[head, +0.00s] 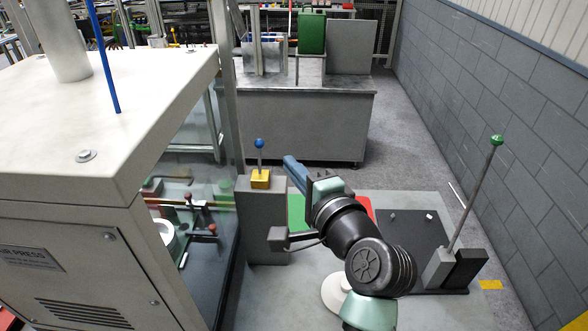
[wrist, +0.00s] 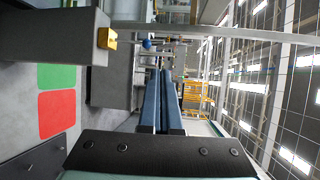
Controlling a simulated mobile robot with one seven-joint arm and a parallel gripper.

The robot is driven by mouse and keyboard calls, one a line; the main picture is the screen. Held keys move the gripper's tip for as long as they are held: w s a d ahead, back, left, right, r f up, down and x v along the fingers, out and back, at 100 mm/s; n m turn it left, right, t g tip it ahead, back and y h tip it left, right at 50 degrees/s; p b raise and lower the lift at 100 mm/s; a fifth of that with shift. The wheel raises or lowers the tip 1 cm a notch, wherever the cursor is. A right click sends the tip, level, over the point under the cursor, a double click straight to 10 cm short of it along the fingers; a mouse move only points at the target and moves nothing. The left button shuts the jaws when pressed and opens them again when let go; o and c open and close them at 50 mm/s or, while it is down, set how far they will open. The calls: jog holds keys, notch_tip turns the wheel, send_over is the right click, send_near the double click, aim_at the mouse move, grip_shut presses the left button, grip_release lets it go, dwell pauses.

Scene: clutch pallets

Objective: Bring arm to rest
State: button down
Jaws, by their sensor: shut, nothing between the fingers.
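My arm shows at the lower middle of the head view, bent and reaching up and to the left. My gripper (head: 287,160) is at its end, with long blue fingers in the open space beside a grey pedestal (head: 262,222). In the wrist view the two blue fingers of my gripper (wrist: 161,72) lie side by side, shut, with nothing held. A lever with a blue knob (head: 259,143) stands upright on a yellow base (head: 261,179) on the pedestal, left of the fingers. The yellow base also shows in the wrist view (wrist: 107,38), apart from the fingers.
A large press cabinet (head: 60,235) stands close on the left. A grey workbench (head: 300,120) is at the back. A green-knobbed lever (head: 479,185) rises on the right, near the block wall (head: 530,130). A red floor patch (wrist: 57,113) and a green one (wrist: 57,76) lie beside the pedestal.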

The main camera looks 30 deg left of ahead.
jog(key=shift+d+r, duration=0.1)
dwell(0.3)
jog(key=d+r+n+t+h+b, duration=0.1)
jog(key=d+r+n+t+h, duration=0.2)
jog(key=d+r+t, duration=0.5)
jog(key=d+r+n+t+h, duration=0.2)
jog(key=d+r+n, duration=0.15)
jog(key=r, duration=0.75)
jog(key=s+d+r+n+t+h, duration=0.1)
jog(key=s+d+r+t+h, duration=0.2)
jog(key=s+d+r+h, duration=0.1)
jog(key=s+d+r+t+h+b, duration=0.1)
jog(key=s+d+r+t+h, duration=0.3)
jog(key=s+d+r, duration=0.2)
notch_tip(320, 180, up, 5)
jog(key=s, duration=0.2)
jog(key=shift+s+n+t, duration=0.3)
jog(key=shift+s+n, duration=0.05)
jog(key=shift+s, duration=0.05)
jog(key=shift+f, duration=0.1)
